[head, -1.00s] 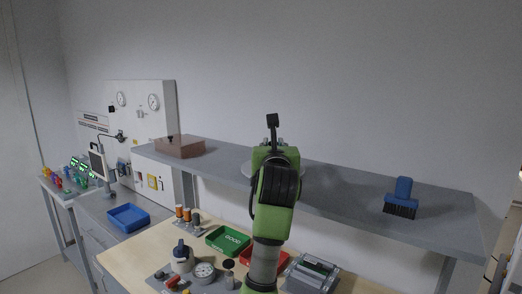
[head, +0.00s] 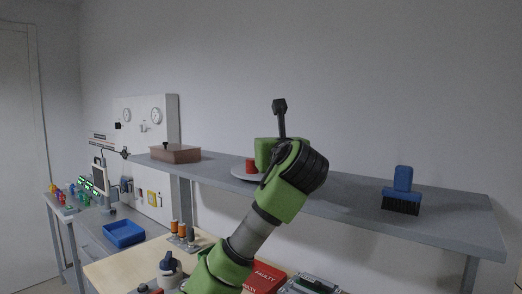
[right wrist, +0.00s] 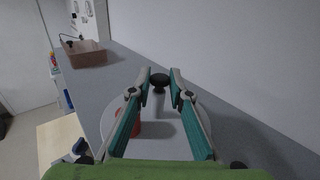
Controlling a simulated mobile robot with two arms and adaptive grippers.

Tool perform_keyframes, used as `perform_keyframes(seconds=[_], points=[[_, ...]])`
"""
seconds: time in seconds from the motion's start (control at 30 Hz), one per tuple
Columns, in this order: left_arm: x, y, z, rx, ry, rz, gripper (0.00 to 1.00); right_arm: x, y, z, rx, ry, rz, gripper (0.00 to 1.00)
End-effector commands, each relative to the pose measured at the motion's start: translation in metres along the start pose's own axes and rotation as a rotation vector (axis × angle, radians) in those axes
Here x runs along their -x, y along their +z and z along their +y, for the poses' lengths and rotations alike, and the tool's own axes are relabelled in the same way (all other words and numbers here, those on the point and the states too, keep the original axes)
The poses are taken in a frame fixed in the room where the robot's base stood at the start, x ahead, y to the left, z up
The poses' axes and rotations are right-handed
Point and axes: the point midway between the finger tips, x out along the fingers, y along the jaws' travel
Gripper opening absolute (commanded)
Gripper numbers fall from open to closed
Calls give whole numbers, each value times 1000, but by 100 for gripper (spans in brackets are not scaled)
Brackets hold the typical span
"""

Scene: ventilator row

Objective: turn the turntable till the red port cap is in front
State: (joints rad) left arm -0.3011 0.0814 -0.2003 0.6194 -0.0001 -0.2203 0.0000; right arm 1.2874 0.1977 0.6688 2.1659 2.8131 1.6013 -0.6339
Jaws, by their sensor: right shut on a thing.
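The turntable is a pale round disc (head: 240,174) on the grey shelf, mostly hidden behind my right arm in the head view. The red port cap (head: 250,165) stands on the disc's left part, just left of my wrist. In the right wrist view the disc (right wrist: 165,143) lies under my fingers, and the red cap (right wrist: 135,128) shows partly behind the left finger. My right gripper (right wrist: 160,77) is shut on a small black knob (right wrist: 159,84) at the disc's far edge. Its fingertips are hidden in the head view. My left gripper is not in view.
A brown box (head: 175,153) sits on the shelf's left and a blue brush (head: 402,190) on its right. Shelf between turntable and brush is clear. Below, the workbench holds a red tray (head: 265,277) and spools (head: 183,232); a blue tray (head: 124,233) stands farther left.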

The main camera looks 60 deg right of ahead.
Motion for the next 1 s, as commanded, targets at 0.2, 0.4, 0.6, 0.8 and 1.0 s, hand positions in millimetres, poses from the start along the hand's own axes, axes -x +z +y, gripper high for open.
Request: perform_keyframes(seconds=[0.2, 0.4, 0.6, 0.8, 1.0], points=[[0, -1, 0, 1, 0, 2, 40, 0, 1, -1, 0, -2, -1, 0], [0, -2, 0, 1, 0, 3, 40, 0, 1, -1, 0, -1, -2, 34], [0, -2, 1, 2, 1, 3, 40, 0, 1, 0, 0, -1, -1, 34], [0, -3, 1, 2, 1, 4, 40, 5, 1, 0, 0, -1, -1, 34], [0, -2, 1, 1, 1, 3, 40, 38, 2, -1, -3, -2, -6, 34]])
